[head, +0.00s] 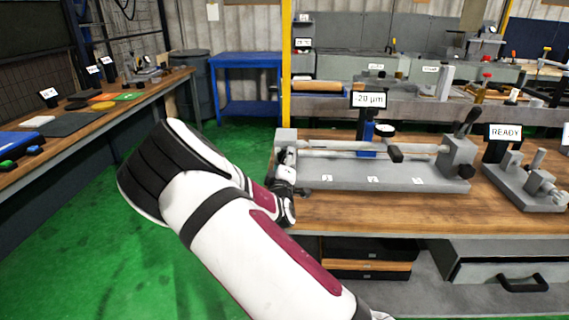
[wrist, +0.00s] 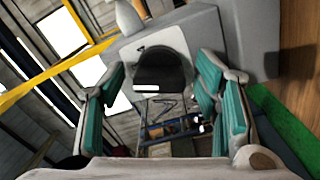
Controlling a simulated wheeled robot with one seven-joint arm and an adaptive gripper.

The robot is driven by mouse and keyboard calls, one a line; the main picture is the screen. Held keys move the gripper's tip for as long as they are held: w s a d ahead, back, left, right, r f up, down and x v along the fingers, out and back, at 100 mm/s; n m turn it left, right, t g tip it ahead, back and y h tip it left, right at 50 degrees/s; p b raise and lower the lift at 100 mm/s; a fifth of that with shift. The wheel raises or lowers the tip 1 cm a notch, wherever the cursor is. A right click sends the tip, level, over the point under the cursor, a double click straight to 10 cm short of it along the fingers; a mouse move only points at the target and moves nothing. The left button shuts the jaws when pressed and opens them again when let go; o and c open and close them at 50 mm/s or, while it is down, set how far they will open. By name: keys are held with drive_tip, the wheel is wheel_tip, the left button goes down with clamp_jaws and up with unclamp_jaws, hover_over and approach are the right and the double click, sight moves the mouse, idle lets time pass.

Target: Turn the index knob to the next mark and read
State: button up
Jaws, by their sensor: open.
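The index knob (wrist: 160,68) is dark and rounded with a short white mark, on a pale plate of a grey block in the wrist view. My gripper (wrist: 163,72) is open, its teal-padded fingers on either side of the knob in the picture. I cannot tell whether they touch it. In the head view my gripper (head: 287,162) is at the left end of the grey grinder fixture (head: 400,172), and hides the knob there. A display (head: 369,99) above the fixture appears to read -20 µm. A dial gauge (head: 385,130) sits below it.
The fixture stands on a wooden bench (head: 340,215) with several small labels on its base. A READY sign (head: 505,132) and another grey fixture (head: 525,183) are to the right. A side bench (head: 100,110) is at left. Green floor (head: 100,230) lies open between them.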

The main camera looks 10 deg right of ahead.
drive_tip(key=shift+w+d, duration=0.1)
drive_tip(key=shift+w, duration=0.1)
drive_tip(key=c, duration=1.1)
drive_tip(key=m, duration=0.4)
drive_tip(key=shift+m+b, duration=0.3)
drive_tip(key=shift+b, duration=0.1)
drive_tip(key=shift+f+m+b, duration=0.1)
drive_tip(key=shift+m+b, duration=0.55)
drive_tip(key=shift+m, duration=1.35)
